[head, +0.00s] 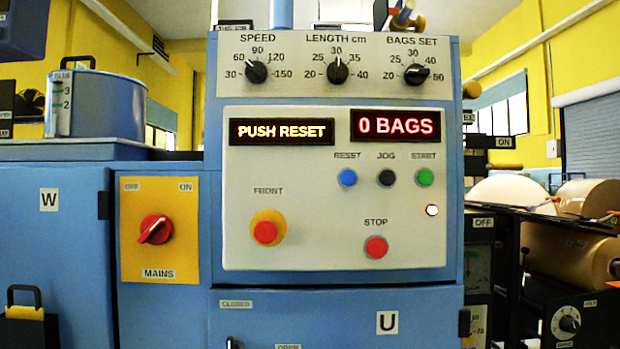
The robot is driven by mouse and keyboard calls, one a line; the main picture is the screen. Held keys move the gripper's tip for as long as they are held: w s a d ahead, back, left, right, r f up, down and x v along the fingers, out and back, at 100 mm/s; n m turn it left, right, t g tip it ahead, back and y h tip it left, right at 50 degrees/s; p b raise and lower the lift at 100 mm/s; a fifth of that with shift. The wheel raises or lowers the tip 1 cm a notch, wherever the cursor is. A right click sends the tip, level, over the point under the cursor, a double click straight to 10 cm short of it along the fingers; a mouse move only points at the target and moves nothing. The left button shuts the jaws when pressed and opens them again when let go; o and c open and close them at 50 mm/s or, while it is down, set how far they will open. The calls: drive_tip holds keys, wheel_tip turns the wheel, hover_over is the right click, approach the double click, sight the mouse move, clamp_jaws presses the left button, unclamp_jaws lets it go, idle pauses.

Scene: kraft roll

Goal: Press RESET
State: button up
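The blue RESET button (347,177) is on the pale control panel (300,225), under its RESET label. The black JOG button (386,178) and green START button (425,177) sit to its right in the same row. Above, the left display (282,132) reads PUSH RESET and the right display (395,125) reads 0 BAGS. Nothing covers the RESET button. My gripper is not in view.
A red FRONT button (265,232) on a yellow base and a red STOP button (376,247) are lower on the panel. Three knobs are above. A red MAINS switch (155,229) is at left. Kraft rolls (575,255) are at right.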

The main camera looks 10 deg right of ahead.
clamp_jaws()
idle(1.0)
